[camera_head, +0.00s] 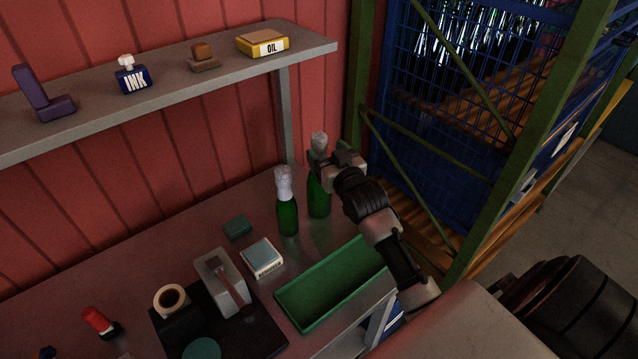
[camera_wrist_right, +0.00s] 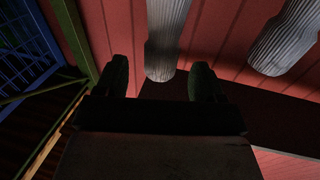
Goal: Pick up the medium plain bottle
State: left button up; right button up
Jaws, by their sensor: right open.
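Two green bottles with silver foil tops stand upright on the metal table in the head view: a front-left bottle (camera_head: 287,212) and a back-right bottle (camera_head: 318,198). Both wear foil, and I cannot tell which is the medium plain one. My right gripper (camera_head: 324,160) is at the neck of the back-right bottle and hides part of it. In the right wrist view, that bottle's foil top (camera_wrist_right: 165,45) lies between the two open fingers (camera_wrist_right: 160,82), with gaps on both sides. The other foil top (camera_wrist_right: 285,38) shows to the right. My left gripper is not in view.
A shelf (camera_head: 225,62) with an ink bottle (camera_head: 132,76) and oil box (camera_head: 263,44) runs behind the table. A green tray (camera_head: 330,292), a small labelled box (camera_head: 262,257) and a tape roll (camera_head: 171,298) are nearer. A blue mesh cage (camera_head: 450,75) stands right.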

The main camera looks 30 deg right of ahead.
jog(key=shift+w, duration=0.4)
jog(key=w, duration=0.1)
jog(key=w+p, duration=0.1)
jog(key=w+f+p, duration=0.1)
jog(key=w, duration=0.1)
jog(key=shift+w+d, duration=0.1)
jog(key=shift+d, duration=0.2)
jog(key=shift+w, duration=0.4)
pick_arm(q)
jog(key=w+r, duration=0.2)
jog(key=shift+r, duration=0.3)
pick_arm(e)
jog(key=shift+f, duration=0.1)
jog(key=c, duration=0.4)
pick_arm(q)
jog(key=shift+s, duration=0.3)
pick_arm(e)
grip_shut()
jog(key=shift+r, duration=0.2)
